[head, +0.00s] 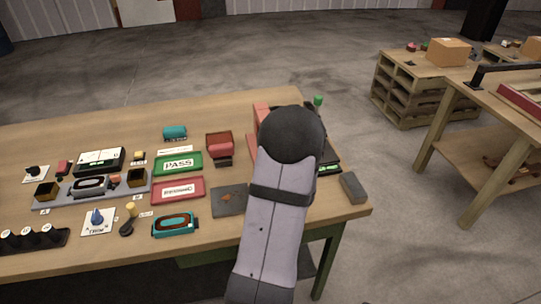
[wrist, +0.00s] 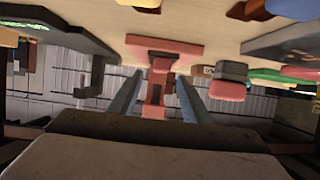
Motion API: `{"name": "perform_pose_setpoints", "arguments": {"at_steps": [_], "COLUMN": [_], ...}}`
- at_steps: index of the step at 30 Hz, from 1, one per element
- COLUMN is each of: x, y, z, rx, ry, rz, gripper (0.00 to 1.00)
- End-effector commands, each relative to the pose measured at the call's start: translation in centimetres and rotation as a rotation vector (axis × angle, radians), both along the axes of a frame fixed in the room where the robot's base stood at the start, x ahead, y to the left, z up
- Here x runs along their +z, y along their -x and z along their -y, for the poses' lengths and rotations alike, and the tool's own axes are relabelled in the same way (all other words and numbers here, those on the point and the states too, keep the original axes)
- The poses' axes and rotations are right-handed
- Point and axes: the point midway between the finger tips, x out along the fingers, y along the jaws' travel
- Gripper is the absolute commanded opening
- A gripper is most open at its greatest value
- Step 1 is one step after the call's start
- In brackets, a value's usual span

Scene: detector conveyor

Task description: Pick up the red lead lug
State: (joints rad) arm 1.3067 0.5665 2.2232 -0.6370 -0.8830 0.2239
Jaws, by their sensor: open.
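My gripper (wrist: 160,78) is open in the wrist view, its two grey fingers apart. A red T-shaped piece (wrist: 164,48) shows between and beyond the fingertips; I cannot tell whether they touch it or whether it is the lead lug. In the head view my arm hides the gripper; reddish parts (head: 262,111) show at the arm's left edge. A small red piece (head: 63,167) lies at the table's left, and a small orange-red piece (head: 115,180) sits on the grey fixture. Which one is the lug is unclear.
On the table (head: 60,136) are a green PASS tray (head: 178,153), a red labelled tray (head: 178,183), a red-and-dark block (head: 220,141) and a teal-rimmed part (head: 175,225). A grey block (head: 353,188) stands near the right edge. The back left tabletop is clear.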

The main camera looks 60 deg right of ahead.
Motion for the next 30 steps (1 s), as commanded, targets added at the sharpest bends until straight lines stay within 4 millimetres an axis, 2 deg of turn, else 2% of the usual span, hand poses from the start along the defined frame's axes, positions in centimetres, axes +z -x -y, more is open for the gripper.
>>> {"name": "perform_pose_setpoints", "arguments": {"at_steps": [9,21,24,27,30], "x": [-1.3,-1.8,-1.7,-1.7,-1.7], "y": [-2.2,-2.7,-2.7,-2.7,-2.7], "z": [2.2,2.7,2.7,2.7,2.7], "rx": [0.001,-0.001,-0.001,-0.001,-0.001], "ry": [-0.001,0.0,0.0,0.0,0.001], "rz": [-0.002,-0.002,-0.002,-0.002,-0.001], "gripper": [0.44,0.44,0.2,0.0,0.0]}}
